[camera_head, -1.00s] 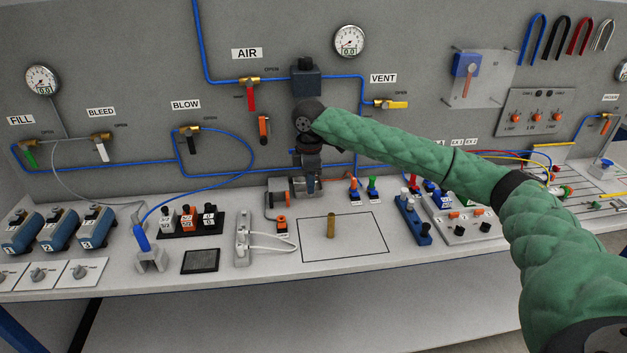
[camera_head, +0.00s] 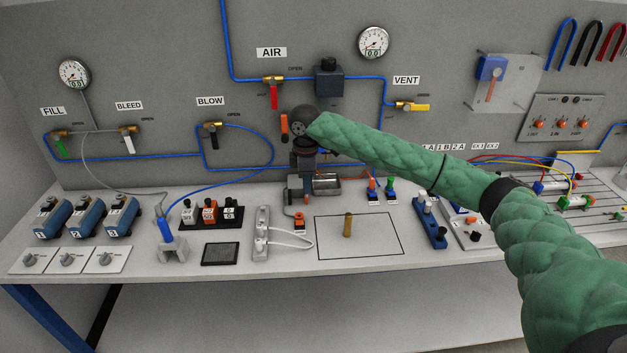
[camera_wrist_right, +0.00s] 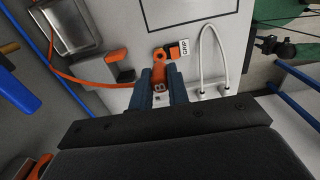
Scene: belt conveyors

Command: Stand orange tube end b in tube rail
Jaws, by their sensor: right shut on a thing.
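My right gripper (camera_wrist_right: 161,88) is shut on an orange tube end marked B (camera_wrist_right: 158,76), held between its two blue fingers in the right wrist view. In the head view the right gripper (camera_head: 300,196) hangs low over the bench, in front of the steel tray, and its fingertips are hard to make out. The orange tube (camera_wrist_right: 72,78) runs away to the left in the wrist view. The pale tube rail (camera_head: 262,234) stands on the bench just left of the gripper. A white tube (camera_head: 290,236) loops out from it. My left gripper is not in view.
An orange fitting (camera_wrist_right: 168,52) by a GRIP label sits close to the gripper. The steel tray (camera_head: 327,184) lies behind. A dark panel (camera_head: 220,254) and a black block (camera_head: 212,215) lie left of the rail.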

